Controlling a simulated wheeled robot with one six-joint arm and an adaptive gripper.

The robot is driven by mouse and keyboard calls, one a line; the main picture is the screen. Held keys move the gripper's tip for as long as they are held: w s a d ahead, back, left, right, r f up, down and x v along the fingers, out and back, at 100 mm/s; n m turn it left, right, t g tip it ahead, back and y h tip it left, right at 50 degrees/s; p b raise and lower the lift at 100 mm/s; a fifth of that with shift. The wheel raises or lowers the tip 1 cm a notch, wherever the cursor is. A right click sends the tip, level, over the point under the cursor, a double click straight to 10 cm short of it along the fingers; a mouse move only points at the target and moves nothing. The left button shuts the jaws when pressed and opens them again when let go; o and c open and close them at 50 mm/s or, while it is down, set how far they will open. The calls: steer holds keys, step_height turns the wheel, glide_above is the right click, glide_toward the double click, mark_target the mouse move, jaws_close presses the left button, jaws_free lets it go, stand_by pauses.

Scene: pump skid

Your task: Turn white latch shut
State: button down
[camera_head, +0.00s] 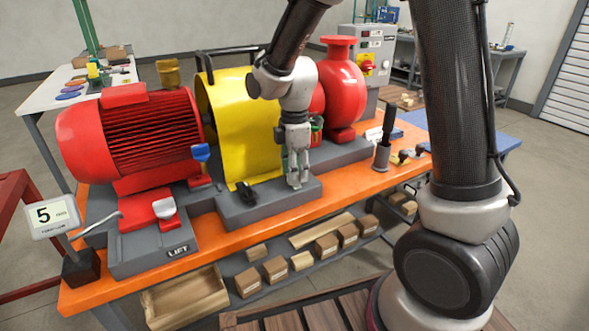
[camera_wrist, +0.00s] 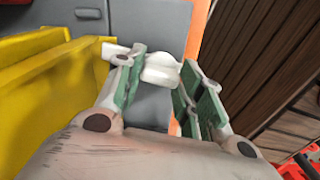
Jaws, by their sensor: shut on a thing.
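The white latch (camera_wrist: 160,70) shows in the wrist view between my gripper's two green-padded fingers. Its pale body lies between the pads, and a narrower white part (camera_wrist: 116,53) reaches left past the left finger. My gripper (camera_wrist: 160,85) is shut on the latch. In the head view my gripper (camera_head: 297,178) points down onto the grey block (camera_head: 262,208) at the foot of the yellow guard (camera_head: 233,120). The fingers hide the latch there, and I cannot tell its exact angle.
A black latch (camera_head: 246,193) sits on the same block, left of my gripper. The red motor (camera_head: 130,135) stands left and the red pump (camera_head: 341,85) behind right. A dark upright handle (camera_head: 385,138) stands to the right. The orange bench edge (camera_head: 215,247) is in front.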

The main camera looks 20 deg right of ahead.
steer(key=shift+n, duration=1.1)
steer(key=c, duration=0.9)
jaws_free()
steer(key=shift+r, duration=0.1)
step_height(320, 180, up, 12)
steer(key=shift+f, duration=0.1)
